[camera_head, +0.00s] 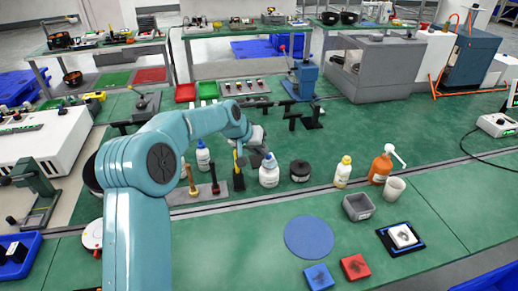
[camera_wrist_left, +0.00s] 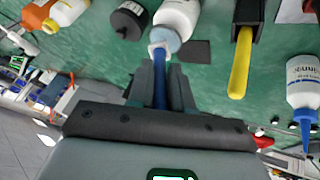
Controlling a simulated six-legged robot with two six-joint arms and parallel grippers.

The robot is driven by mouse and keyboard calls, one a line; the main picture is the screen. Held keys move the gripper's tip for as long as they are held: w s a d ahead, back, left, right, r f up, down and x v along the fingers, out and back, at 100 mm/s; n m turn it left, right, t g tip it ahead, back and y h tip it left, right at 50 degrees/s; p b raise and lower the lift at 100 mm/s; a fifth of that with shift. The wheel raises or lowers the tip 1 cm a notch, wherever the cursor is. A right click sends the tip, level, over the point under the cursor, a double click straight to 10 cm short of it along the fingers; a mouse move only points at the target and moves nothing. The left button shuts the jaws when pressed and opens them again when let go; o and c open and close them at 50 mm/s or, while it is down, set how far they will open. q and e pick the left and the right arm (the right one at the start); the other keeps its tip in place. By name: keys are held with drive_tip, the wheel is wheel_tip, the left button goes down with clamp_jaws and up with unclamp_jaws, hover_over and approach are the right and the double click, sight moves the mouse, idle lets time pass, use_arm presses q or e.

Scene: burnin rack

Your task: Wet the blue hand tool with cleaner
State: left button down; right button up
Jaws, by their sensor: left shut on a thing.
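My left gripper (camera_wrist_left: 160,92) is shut on the blue hand tool (camera_wrist_left: 160,75), which points away from the wrist between the fingers. The tool's pale end is at the top of a white bottle (camera_wrist_left: 178,14) with a greyish cap; I cannot tell whether they touch. In the head view my left gripper (camera_head: 259,143) is just above this white bottle (camera_head: 269,176), and the tool is mostly hidden there. My right gripper is not in view.
A yellow-handled tool (camera_head: 240,160) stands left of the bottle, with a blue-capped bottle (camera_head: 203,157) farther left. A black round container (camera_head: 300,171), a yellow-capped bottle (camera_head: 343,171) and an orange pump bottle (camera_head: 380,168) stand right. The front bench holds a blue disc (camera_head: 309,237).

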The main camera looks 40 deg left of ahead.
use_arm(q)
drive_tip(key=shift+f, duration=0.15)
drive_tip(key=shift+f+b, duration=0.7)
drive_tip(key=shift+f, duration=0.05)
idle(0.6)
drive_tip(key=shift+r, duration=0.1)
idle(0.4)
drive_tip(key=shift+r+p, duration=2.65)
drive_tip(key=shift+r, duration=0.9)
drive_tip(key=shift+f, duration=0.1)
